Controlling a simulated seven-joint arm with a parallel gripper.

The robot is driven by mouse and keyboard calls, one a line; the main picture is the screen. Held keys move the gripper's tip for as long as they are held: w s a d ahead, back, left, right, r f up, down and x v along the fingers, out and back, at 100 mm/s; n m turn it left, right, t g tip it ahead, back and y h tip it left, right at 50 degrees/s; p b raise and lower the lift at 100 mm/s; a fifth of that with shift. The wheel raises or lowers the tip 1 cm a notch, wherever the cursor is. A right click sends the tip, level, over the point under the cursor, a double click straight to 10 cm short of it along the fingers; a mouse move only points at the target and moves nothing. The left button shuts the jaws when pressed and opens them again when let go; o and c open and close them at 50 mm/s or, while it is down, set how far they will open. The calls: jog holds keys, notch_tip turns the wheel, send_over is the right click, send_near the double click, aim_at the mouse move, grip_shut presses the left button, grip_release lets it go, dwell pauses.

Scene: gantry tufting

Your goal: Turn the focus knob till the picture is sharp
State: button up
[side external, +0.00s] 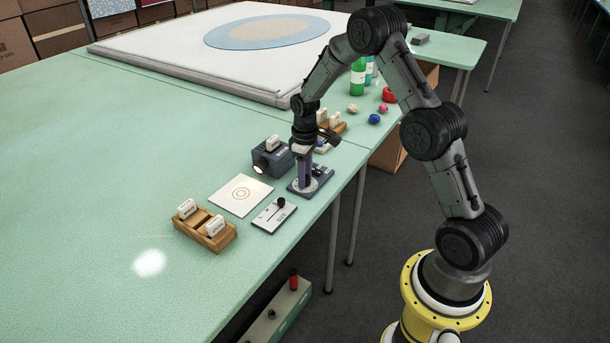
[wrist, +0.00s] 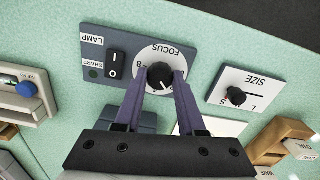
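The focus knob (wrist: 160,75) is black and round on a white dial marked FOCUS, upside down in the wrist view. Its white pointer mark faces the lower right there. My gripper (wrist: 161,73) has one finger on each side of the knob, apparently touching it. In the side view my gripper (side external: 303,183) reaches down to the control panel (side external: 325,172) and hides the knob. The small SHARP light (wrist: 93,73) looks dark. A grey projector-like box (side external: 272,158) has a pale lens facing lower left. A blurred white patch (side external: 149,263) lies on the table.
A wooden tray with white tags (side external: 206,230) stands at the front. Bottles (side external: 358,78) and small balls are farther back. The table's left side is clear.

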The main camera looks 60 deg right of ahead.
grip_shut()
jog(key=shift+m, duration=1.4)
jog(key=o, duration=0.8)
grip_release()
notch_tip(320, 180, up, 14)
jog(key=shift+f, duration=0.1)
